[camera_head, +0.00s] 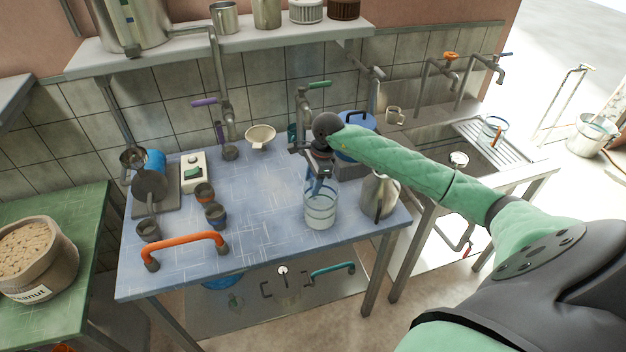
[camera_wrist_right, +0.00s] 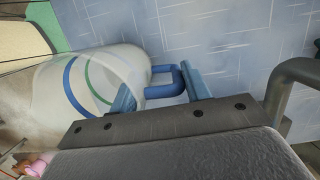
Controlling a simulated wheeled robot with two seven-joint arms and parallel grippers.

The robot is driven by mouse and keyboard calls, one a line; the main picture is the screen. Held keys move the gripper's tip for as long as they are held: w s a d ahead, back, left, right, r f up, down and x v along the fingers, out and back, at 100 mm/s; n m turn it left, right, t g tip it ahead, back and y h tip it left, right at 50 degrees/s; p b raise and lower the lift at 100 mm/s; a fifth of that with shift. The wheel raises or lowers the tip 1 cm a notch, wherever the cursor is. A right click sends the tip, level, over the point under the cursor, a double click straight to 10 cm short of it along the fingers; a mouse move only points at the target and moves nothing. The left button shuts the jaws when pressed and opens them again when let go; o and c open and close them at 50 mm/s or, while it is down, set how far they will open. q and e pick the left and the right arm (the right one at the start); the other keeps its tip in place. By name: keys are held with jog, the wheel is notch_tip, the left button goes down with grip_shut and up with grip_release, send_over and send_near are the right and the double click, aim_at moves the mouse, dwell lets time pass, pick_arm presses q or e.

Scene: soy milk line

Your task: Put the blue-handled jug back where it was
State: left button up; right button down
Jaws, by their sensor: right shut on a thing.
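The blue-handled jug (camera_head: 320,208) is a clear vessel with a blue and a green band. It stands at, or just over, the front right of the blue table (camera_head: 262,215); I cannot tell whether its base touches. In the right wrist view the jug (camera_wrist_right: 95,82) shows its blue handle (camera_wrist_right: 165,82) between the fingers. My right gripper (camera_head: 318,172) comes down from above and is shut on that handle; its fingertips show in the wrist view (camera_wrist_right: 162,92). My left gripper is not in view.
A steel pitcher (camera_head: 380,194) stands close to the right of the jug. A blue-lidded pot (camera_head: 355,138) is behind it. Small cups (camera_head: 215,214) and an orange handle (camera_head: 186,244) are on the left. The table middle is clear.

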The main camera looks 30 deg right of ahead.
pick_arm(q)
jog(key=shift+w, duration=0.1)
pick_arm(e)
jog(key=shift+f, duration=0.1)
jog(key=c, duration=0.7)
grip_release()
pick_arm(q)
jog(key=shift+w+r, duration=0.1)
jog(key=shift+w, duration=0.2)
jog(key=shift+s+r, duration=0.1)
